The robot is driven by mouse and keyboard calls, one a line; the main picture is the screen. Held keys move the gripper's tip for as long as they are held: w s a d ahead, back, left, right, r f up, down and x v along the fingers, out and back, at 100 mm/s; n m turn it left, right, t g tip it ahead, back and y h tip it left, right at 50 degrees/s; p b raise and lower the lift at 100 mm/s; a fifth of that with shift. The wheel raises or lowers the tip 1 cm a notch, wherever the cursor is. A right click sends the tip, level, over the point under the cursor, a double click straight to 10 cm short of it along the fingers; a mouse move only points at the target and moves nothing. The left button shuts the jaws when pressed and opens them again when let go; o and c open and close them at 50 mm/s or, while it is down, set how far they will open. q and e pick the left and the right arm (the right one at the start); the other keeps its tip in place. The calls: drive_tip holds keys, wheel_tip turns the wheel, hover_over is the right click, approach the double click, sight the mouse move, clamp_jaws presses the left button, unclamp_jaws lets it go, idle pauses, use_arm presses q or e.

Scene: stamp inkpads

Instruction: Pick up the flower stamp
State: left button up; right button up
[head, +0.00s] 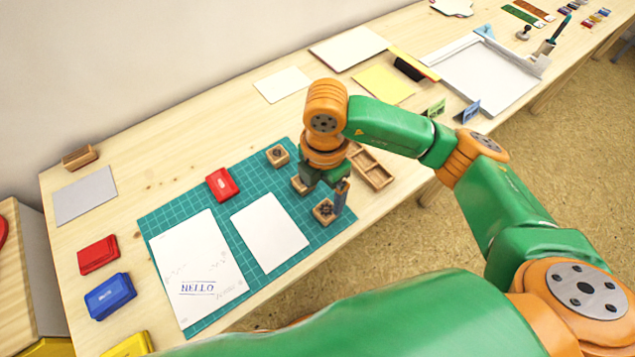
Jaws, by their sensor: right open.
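Three small wooden stamp blocks are on the green cutting mat (205,193). One block (278,155) is at the mat's back edge, a second block (299,186) is partly hidden by my right gripper, and a third block (324,211) is near the mat's right edge. Dark designs show on the first and third, but they are too small to tell which is the flower stamp. My right gripper (324,195) points down, open, close over the second and third blocks. Whether it touches either one I cannot tell. My left gripper is out of view.
A wooden compartment tray (371,166) is just right of my gripper. Red (98,255) and blue (110,296) inkpads sit at left.

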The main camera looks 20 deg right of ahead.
sight(327, 210)
drive_tip(key=f, duration=0.1)
drive_tip(key=s+f, duration=0.1)
drive_tip(key=f+p, duration=0.1)
drive_tip(key=shift+s+d+f, duration=0.2)
drive_tip(key=shift+s+d, duration=0.1)
drive_tip(key=f, duration=0.2)
drive_tip(key=shift+w+f, duration=0.2)
drive_tip(key=shift+f, duration=0.1)
drive_tip(key=shift+w+f, duration=0.2)
drive_tip(key=shift+s+r, duration=0.1)
drive_tip(key=c, duration=0.6)
clamp_jaws()
wheel_tip(327, 210, up, 4)
drive_tip(key=p, duration=0.4)
drive_tip(key=shift+r, duration=0.15)
use_arm(q)
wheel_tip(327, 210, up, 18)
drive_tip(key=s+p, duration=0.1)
drive_tip(key=p, duration=1.2)
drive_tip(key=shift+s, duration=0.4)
use_arm(e)
drive_tip(key=s+r, duration=0.8)
drive_tip(key=s, duration=0.6)
drive_tip(key=shift+a+r, duration=0.35)
drive_tip(key=shift+a, duration=0.05)
